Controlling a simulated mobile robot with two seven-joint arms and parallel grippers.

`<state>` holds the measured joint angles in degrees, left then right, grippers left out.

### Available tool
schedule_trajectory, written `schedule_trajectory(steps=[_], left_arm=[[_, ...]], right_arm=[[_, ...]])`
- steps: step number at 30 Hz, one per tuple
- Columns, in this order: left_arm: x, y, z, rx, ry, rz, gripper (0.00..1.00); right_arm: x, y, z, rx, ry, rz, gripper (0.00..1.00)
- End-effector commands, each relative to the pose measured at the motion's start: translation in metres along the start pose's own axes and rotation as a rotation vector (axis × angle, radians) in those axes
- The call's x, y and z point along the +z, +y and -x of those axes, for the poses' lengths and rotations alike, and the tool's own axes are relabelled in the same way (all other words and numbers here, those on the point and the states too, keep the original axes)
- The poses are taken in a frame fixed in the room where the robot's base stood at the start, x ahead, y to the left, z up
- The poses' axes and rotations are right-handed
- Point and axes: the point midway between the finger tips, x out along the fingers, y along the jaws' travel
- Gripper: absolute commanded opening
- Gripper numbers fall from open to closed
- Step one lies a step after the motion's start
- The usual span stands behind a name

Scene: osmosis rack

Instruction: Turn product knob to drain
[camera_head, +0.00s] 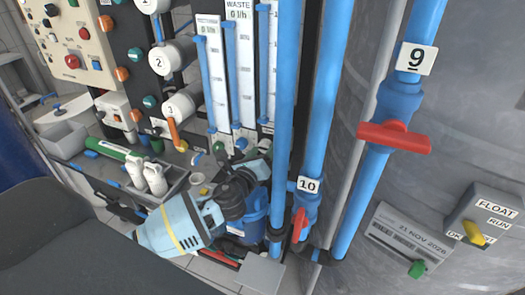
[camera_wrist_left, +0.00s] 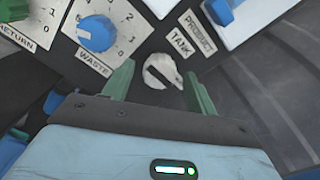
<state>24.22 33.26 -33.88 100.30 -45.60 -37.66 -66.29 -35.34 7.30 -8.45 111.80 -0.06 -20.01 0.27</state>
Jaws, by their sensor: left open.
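The product knob (camera_wrist_left: 163,72) is a round, pale knob with a bar-shaped grip. It shows in the left wrist view, beside a label reading PRODUCT and TANK (camera_wrist_left: 185,40). My left gripper (camera_wrist_left: 159,88) is open, with one green finger on each side of the knob. The frame does not clearly show whether either finger touches it. My right gripper is not in view.
A blue waste knob (camera_wrist_left: 97,33) sits left of the product knob. In the head view, blue pipes (camera_head: 285,120) rise just right of my left gripper. A valve with a red handle (camera_head: 395,136) is further right.

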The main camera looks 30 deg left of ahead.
Motion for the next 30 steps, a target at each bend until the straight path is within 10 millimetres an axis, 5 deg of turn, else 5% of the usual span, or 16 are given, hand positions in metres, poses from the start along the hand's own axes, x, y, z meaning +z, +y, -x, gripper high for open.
schedule_trajectory(steps=[15,30], left_arm=[[-0.001,0.001,0.067,0.001,0.003,-0.002,0.57],[0.0,0.001,0.074,0.001,-0.001,-0.002,0.57]], right_arm=[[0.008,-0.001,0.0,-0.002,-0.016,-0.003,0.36],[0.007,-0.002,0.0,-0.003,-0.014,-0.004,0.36]])
